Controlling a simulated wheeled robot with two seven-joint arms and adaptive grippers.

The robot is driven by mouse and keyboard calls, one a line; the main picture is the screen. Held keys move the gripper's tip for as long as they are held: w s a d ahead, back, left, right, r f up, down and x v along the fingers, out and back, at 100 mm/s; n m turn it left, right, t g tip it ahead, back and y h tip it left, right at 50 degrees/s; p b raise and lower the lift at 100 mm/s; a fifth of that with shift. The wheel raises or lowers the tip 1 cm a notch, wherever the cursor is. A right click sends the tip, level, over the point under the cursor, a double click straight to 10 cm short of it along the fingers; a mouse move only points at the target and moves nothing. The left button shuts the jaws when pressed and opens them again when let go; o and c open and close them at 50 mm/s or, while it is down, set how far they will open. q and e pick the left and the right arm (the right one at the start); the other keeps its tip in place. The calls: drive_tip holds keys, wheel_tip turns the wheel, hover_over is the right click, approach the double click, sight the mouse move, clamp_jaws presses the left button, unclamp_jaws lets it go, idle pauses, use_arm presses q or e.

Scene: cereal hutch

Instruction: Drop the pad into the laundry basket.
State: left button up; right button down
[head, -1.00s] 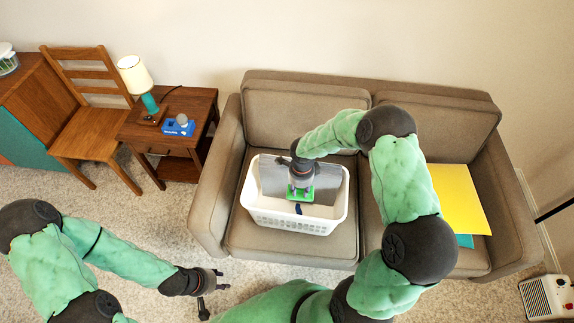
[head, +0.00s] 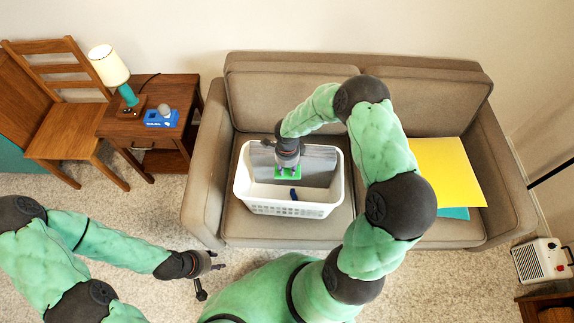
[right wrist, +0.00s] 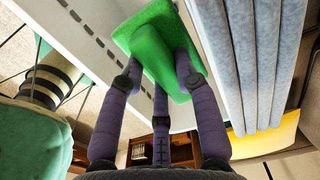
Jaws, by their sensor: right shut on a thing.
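The green pad (head: 283,171), with a raised grip on top, is held by my right gripper (head: 287,163) above the white laundry basket (head: 290,208). In the right wrist view the fingers close around the grip of the green pad (right wrist: 150,32). The basket stands on the left sofa seat. A grey ribbed panel (head: 322,160) stands inside along its back, close to the pad. A small dark blue thing (head: 293,194) lies inside. My left gripper (head: 211,277) is empty, its fingers apart, over the carpet in front of the sofa.
The sofa (head: 212,170) surrounds the basket with arms and backrest. A yellow sheet (head: 445,172) lies on a teal one (head: 453,213) at right. A side table (head: 150,132) with a lamp (head: 110,66) and blue box (head: 161,119) stands left. A white heater (head: 540,260) stands right.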

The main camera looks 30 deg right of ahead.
drive_tip(key=shift+f, duration=1)
drive_tip(key=c, duration=0.8)
unclamp_jaws()
drive_tip(key=shift+c, duration=0.2)
wheel_tip(320, 180, up, 12)
drive_tip(key=shift+r, duration=0.1)
